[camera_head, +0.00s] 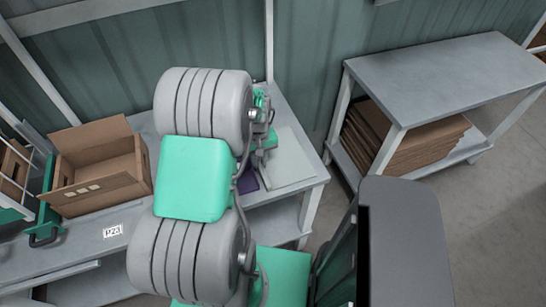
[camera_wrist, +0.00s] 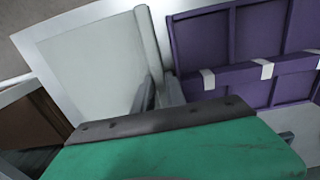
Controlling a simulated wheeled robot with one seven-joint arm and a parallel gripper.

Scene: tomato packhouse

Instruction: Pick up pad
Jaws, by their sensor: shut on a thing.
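My gripper (camera_wrist: 158,92) is in the middle of the wrist view, with its two dark grey fingers close together. It is shut on a narrow pale grey strip (camera_wrist: 149,42), which appears to be the pad's edge. A flat pale grey panel (camera_wrist: 85,60) lies left of this strip; I cannot tell whether the two are one piece. The panel also shows at the right end of the bench in the head view (camera_head: 288,162). There my arm hides the fingers and the held edge.
A purple divided tray (camera_wrist: 235,40) with white tabs lies right of the fingers. An open cardboard box (camera_head: 95,165) stands on the grey bench (camera_head: 85,238), left of my arm. A second table (camera_head: 440,75) at the right has a clear top and flattened cardboard (camera_head: 400,150) below.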

